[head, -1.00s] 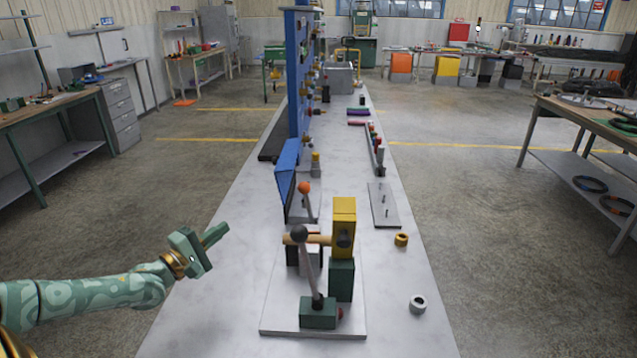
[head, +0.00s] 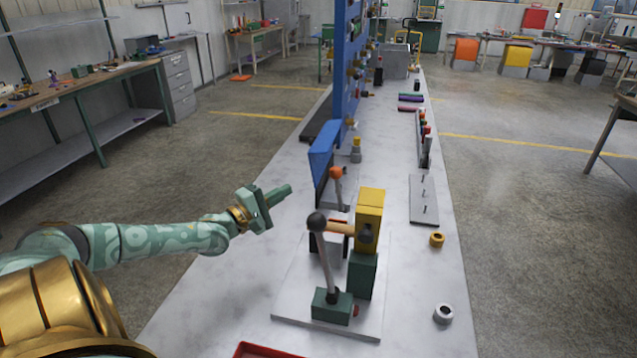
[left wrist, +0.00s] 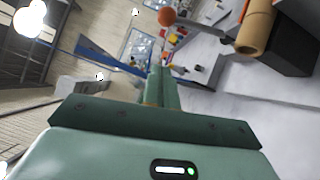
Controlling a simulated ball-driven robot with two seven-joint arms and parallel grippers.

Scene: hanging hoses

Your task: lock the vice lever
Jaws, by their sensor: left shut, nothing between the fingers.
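The vice stands on a pale base plate (head: 290,312) on the long bench. It has a green block (head: 361,275), a yellow block (head: 370,205) on top and a wooden cylinder (head: 340,229) running left from it. Its lever (head: 325,262) has a black ball on top, rises from a low green block and leans slightly left. A second lever with an orange ball (head: 336,173) stands behind; the ball also shows in the left wrist view (left wrist: 167,17). My left gripper (head: 286,191) is shut and empty, left of both levers and apart from them. My right gripper is not visible.
A blue panel (head: 347,70) stands along the bench's back left. A flat plate with pins (head: 424,200), a brass ring (head: 437,239) and a grey ring (head: 443,313) lie on the right side. A red tray edge (head: 262,351) shows at the front.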

